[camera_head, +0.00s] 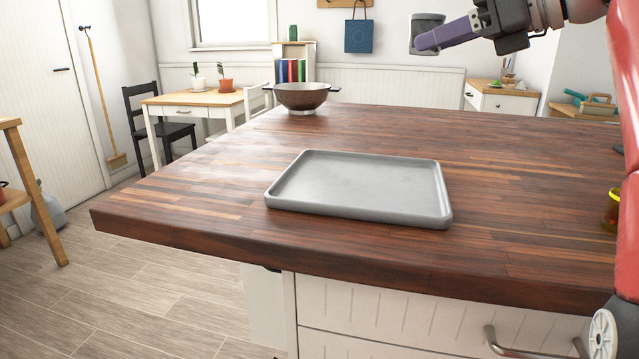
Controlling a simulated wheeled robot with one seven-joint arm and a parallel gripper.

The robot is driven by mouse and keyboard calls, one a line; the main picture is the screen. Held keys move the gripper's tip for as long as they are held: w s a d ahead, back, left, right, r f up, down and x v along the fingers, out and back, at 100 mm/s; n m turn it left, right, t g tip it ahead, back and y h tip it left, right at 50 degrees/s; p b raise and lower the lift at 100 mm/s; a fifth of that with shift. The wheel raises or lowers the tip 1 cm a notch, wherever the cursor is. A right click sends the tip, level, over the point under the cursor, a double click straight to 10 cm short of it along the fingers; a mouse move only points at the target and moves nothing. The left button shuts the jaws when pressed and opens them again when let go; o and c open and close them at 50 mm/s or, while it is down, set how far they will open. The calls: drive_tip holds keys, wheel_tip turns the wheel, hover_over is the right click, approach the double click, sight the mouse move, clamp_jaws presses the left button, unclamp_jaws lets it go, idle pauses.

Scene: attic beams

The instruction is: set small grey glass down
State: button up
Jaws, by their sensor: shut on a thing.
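The small grey glass (426,24) is dark and short, and it is held in the air at the top of the head view, above the far side of the counter. My gripper (434,40) reaches in from the upper right with purple fingers shut on the glass. The fingers hide part of the glass, which looks roughly upright. The wooden counter (520,215) lies below, with clear space between it and the glass.
A grey tray (365,188) lies empty on the counter near the front. A dark colander (302,97) stands at the far left corner. A yellow-rimmed jar (611,210) stands at the right edge. The counter right of the tray is clear.

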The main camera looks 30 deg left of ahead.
sight(416, 192)
drive_tip(key=shift+s+a, duration=0.5)
drive_tip(key=shift+a, duration=0.25)
drive_tip(key=shift+f, duration=0.2)
wheel_tip(416, 192, down, 19)
drive_tip(key=shift+f+b, duration=0.15)
drive_tip(key=shift+b, duration=0.9)
drive_tip(key=shift+f, duration=0.2)
drive_tip(key=o, duration=1)
drive_tip(key=shift+r, duration=0.1)
drive_tip(key=shift+d+r, duration=0.2)
drive_tip(key=shift+d, duration=0.05)
drive_tip(key=p+v, duration=0.1)
drive_tip(key=v, duration=1)
drive_tip(key=shift+d, duration=0.3)
